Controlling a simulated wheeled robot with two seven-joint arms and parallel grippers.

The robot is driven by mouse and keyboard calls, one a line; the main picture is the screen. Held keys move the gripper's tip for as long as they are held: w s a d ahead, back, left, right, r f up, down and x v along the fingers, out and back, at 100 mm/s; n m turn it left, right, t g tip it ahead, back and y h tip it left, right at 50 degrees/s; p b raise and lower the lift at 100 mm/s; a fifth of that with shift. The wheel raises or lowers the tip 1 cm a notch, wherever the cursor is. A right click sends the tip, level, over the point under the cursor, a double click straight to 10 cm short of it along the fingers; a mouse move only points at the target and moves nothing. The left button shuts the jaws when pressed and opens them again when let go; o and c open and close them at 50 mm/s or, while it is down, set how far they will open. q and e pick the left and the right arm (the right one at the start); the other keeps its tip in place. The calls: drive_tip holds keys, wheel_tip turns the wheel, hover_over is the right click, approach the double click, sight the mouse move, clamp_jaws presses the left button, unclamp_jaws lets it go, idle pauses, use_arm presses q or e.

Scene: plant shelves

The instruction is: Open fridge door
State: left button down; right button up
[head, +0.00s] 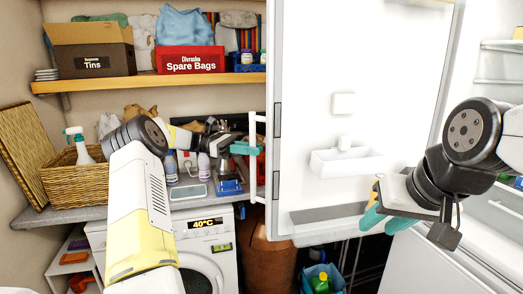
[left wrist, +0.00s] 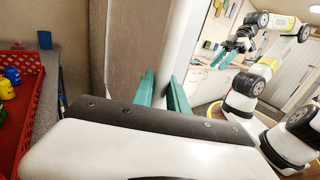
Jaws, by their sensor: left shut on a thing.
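The white fridge door (head: 310,110) stands swung open in the head view, its inner face with a small bin (head: 345,162) toward me. Its white handle (head: 254,182) is at the door's left edge. My left gripper (head: 247,148) is shut on the handle; in the left wrist view its teal fingers (left wrist: 165,92) sit on both sides of a pale upright part. My right gripper (head: 385,218) is in front of the door's lower right, with its teal fingers apart and nothing seen between them. It also shows in the left wrist view (left wrist: 232,52).
The fridge interior (head: 497,65) with shelves is at the right. Left of the door are a counter with a wicker basket (head: 75,185) and bottles, a washing machine (head: 205,235), and a shelf (head: 150,82) with boxes. A red crate (left wrist: 22,115) is beside my left gripper.

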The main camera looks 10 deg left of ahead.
use_arm(q)
drive_tip(key=c, duration=1.3)
unclamp_jaws()
drive_tip(key=w+a, duration=0.1)
drive_tip(key=a, duration=0.6)
drive_tip(key=shift+w+a, duration=0.15)
drive_tip(key=shift+a, duration=0.15)
